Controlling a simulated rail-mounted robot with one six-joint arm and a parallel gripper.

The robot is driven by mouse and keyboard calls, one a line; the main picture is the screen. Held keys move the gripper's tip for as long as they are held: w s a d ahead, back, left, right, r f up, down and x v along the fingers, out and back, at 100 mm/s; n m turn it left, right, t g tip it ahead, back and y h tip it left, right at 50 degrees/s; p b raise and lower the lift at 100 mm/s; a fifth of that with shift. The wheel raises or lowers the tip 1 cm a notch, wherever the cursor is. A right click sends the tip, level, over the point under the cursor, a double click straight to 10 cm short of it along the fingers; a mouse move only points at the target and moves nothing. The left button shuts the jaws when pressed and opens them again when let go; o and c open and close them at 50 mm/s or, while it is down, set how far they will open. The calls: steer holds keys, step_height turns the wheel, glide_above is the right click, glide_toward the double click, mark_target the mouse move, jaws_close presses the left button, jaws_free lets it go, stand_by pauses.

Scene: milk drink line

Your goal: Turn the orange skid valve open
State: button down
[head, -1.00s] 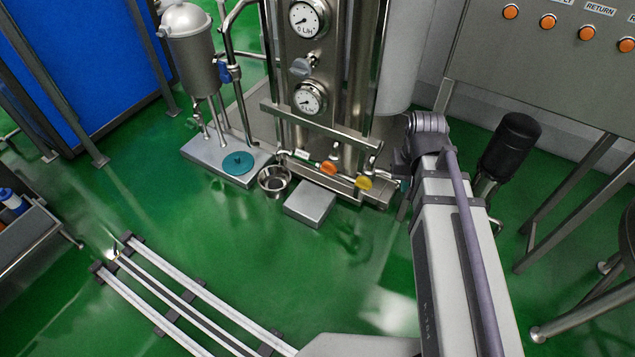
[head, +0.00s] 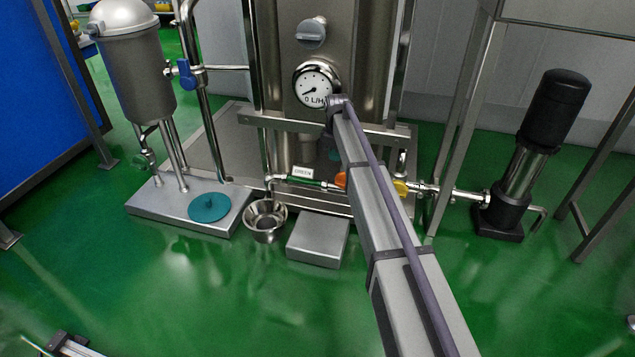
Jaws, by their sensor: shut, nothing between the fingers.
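The orange valve handle (head: 340,180) shows in the head view, low on the front of the steel skid. My arm passes in front of it and hides its right part, so I cannot tell how far it is turned. A yellow valve handle (head: 401,188) is just right of my arm on the same row. My forearm reaches up to the skid and bends over below the round gauge (head: 315,87). My gripper is hidden behind my own arm, so its distance from the orange handle does not show.
A small label plate (head: 302,173) and green-banded pipe are left of the orange handle. A steel bowl (head: 265,222) and a grey block (head: 318,240) stand on the floor in front. A black pump (head: 540,135) is right.

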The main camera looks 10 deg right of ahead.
steer(key=shift+s+d+n, duration=0.15)
steer(key=shift+d+n, duration=0.05)
steer(key=shift+n, duration=0.7)
step_height(320, 180, down, 10)
steer(key=b, duration=1)
